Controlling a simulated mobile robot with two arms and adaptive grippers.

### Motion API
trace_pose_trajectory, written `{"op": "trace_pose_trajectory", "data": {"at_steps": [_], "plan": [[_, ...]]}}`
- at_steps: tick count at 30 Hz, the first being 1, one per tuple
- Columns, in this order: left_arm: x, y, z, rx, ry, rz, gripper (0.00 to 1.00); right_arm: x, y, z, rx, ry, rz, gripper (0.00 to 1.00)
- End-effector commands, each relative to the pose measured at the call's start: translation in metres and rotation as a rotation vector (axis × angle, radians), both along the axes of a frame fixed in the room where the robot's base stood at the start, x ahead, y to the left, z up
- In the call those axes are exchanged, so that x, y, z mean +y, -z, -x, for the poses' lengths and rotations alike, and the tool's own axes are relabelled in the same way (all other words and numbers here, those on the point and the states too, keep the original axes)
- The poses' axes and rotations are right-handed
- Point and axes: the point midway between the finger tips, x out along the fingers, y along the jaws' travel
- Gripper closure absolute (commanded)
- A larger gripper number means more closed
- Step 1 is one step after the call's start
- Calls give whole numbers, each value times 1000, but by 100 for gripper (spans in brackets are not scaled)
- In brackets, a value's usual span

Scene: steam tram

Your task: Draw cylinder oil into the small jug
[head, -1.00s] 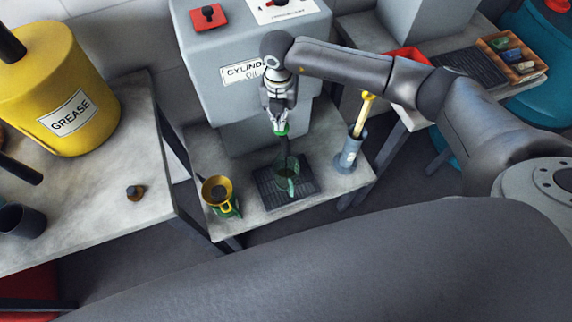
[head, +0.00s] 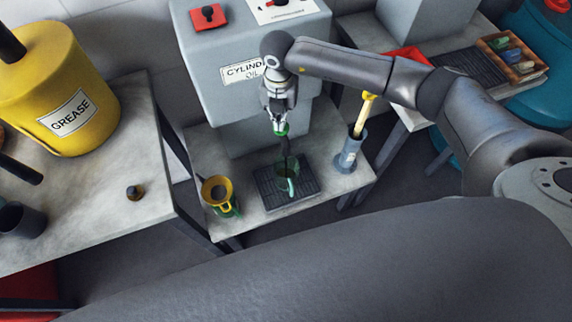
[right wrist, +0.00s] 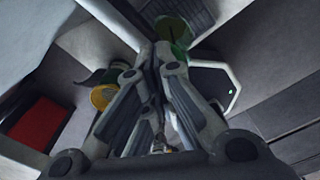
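The grey cylinder oil tank (head: 245,100) stands at the back with its label half covered by my right arm. The small green jug (head: 287,181) stands upright on a dark ribbed tray (head: 268,190) in front of the tank. My right gripper (head: 280,130) is above the jug, with its fingers close together around a small green piece (head: 283,133), seemingly part of the tap. A dark vertical strip shows between gripper and jug; I cannot tell whether it is spout or oil. The right wrist view shows the fingertips (right wrist: 162,58) close together beside a green shape. My left gripper is not in view.
A green jug with a yellow funnel top (head: 220,193) stands left of the tray. A grey holder with a yellow-handled tool (head: 350,155) stands right.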

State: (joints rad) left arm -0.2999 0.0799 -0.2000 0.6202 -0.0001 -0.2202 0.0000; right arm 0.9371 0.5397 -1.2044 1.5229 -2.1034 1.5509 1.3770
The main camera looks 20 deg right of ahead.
Motion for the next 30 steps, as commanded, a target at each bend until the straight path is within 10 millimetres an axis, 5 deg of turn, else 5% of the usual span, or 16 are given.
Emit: {"op": "trace_pose_trajectory", "data": {"at_steps": [21,30], "plan": [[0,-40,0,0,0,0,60,0,-55,0,1,0,0,100],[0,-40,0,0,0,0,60,0,-56,0,1,0,0,100]]}}
